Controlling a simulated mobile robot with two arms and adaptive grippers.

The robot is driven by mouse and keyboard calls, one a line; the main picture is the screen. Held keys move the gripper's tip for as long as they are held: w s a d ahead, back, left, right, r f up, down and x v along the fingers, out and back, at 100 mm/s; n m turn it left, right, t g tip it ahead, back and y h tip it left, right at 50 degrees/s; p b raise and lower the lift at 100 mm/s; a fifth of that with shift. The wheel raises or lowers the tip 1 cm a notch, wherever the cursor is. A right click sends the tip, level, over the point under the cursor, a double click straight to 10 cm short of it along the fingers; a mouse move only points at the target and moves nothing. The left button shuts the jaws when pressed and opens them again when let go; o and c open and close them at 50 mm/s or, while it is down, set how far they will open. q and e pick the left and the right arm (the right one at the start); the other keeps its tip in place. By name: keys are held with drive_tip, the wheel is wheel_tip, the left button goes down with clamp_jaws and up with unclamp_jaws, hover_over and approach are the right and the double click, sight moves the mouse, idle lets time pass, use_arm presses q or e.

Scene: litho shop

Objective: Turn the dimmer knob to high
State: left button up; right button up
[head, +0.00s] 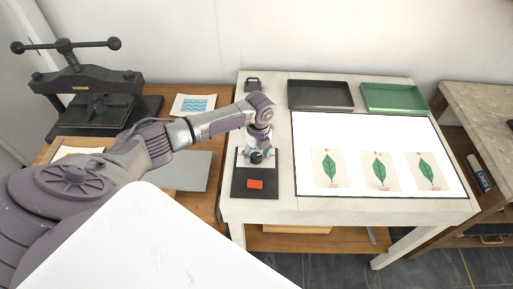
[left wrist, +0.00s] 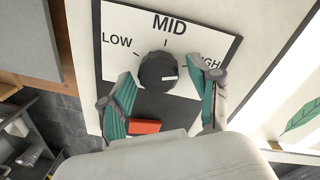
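The dimmer panel (head: 240,190) lies on the left end of the pale table, its label card reading LOW, MID and HIGH in the left wrist view. The round black dimmer knob (left wrist: 158,71) shows there, with its white mark on the right, towards the HIGH side. In the head view the knob (head: 256,157) sits just under my left gripper (head: 258,151). My left gripper's teal-padded fingers (left wrist: 166,85) are open, one on each side of the knob, with visible gaps. Part of the word HIGH is hidden by the right-hand finger. My right gripper is not in view.
A red switch (head: 255,184) sits on the panel near the knob. A lit light table (head: 365,130) with several leaf prints is to the right. Black (head: 320,95) and green (head: 394,98) trays are behind it. A black press (head: 90,95) stands on the left bench.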

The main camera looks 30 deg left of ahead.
sight(258, 155)
use_arm(q)
drive_tip(key=shift+r, duration=0.1)
wheel_tip(258, 155, up, 12)
drive_tip(key=shift+w+d, duration=0.15)
drive_tip(key=shift+w, duration=0.1)
idle(0.4)
drive_tip(key=shift+f, duration=0.2)
